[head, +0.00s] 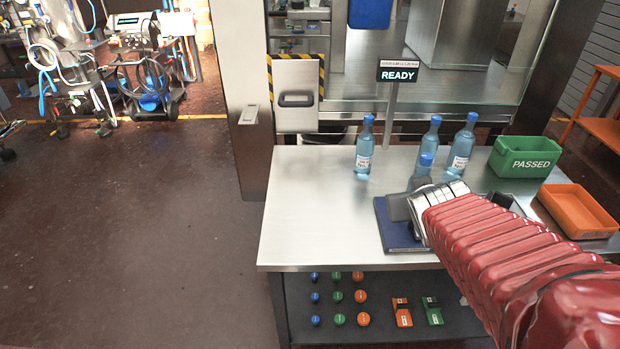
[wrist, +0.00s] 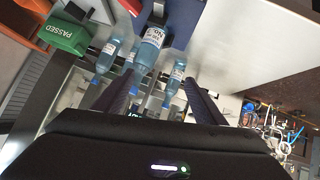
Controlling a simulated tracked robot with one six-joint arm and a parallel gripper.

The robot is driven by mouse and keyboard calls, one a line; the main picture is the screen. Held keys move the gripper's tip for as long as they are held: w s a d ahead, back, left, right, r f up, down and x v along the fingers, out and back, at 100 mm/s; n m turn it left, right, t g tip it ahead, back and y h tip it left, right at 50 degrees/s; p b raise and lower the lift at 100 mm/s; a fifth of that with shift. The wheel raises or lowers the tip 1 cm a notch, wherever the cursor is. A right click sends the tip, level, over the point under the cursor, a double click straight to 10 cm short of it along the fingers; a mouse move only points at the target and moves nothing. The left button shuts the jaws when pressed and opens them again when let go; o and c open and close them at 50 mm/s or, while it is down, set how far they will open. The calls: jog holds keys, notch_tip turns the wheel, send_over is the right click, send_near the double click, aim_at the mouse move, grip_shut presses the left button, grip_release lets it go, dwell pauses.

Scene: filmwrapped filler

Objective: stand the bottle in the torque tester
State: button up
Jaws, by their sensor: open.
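The torque tester, a dark blue base (head: 405,238) with grey parts, sits at the table's front; it also shows at the top of the wrist view (wrist: 184,10). A blue bottle (head: 424,166) with a blue cap rises upright behind my wrist in the head view, its lower part hidden. In the wrist view the nearest labelled bottle (wrist: 151,43) has its base end by a grey part of the tester. My gripper (wrist: 163,82) is open, its fingers apart and pointing toward the bottles; nothing is visibly clasped. Whether the bottle is fully seated cannot be told.
A green PASSED bin (head: 522,158) and an orange tray (head: 578,212) are at right. A READY sign (head: 397,71) stands behind. The table's left side is clear.

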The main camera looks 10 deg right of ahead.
jog(key=s+a+n+g+y, duration=0.1)
jog(key=s+a+g+y, duration=0.1)
jog(key=s+a, duration=0.4)
jog(key=s+a+g+y, duration=0.1)
jog(key=s+a+y, duration=0.1)
jog(key=s+a, duration=0.5)
jog(key=a, duration=0.6)
jog(key=shift+r+n+g+y, duration=0.3)
jog(key=shift+n+g+y, duration=0.1)
